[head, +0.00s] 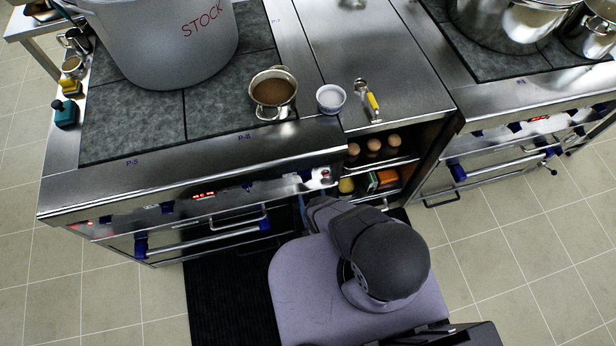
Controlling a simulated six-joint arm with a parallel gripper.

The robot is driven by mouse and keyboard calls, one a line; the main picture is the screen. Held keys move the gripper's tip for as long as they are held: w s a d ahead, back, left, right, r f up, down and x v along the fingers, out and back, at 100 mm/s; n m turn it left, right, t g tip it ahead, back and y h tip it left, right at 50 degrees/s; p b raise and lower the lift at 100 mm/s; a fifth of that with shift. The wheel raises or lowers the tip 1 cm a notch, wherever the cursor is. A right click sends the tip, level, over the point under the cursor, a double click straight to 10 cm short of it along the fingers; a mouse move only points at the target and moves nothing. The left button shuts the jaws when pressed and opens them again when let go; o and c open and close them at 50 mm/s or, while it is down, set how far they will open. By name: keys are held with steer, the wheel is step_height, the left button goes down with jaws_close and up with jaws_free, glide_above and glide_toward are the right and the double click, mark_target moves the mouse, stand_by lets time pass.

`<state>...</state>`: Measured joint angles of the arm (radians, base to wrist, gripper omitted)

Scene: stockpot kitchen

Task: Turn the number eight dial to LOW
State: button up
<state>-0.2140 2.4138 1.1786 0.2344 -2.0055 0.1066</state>
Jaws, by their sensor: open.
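The front control panel (203,195) of the left stove carries small blue dials (167,208) and a red lit display. The dials are small and seen steeply from above, so I cannot read their numbers or settings. I cannot tell which dial is number eight. The cooktop above is marked P-5 at the left and P-8 (244,136) nearer the right. My gripper (310,208) is at the end of my grey arm, close before the right end of this panel. It is open, but its fingers are small and partly hidden, and contact with a dial cannot be told.
A large grey STOCK pot (160,45) and a small pot of brown liquid (273,92) stand on the cooktop. A white bowl (331,98) and a yellow-handled ladle (370,100) lie right. Oven handle bars (205,241) stick out below the panel. The tiled floor at left is clear.

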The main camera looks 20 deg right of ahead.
mark_target(308, 181)
steer(key=w, duration=0.6)
steer(key=shift+r+b, duration=0.15)
steer(key=shift+b, duration=0.2)
steer(key=shift+w, duration=0.7)
steer(key=shift+c, duration=0.3)
steer(key=c, duration=1)
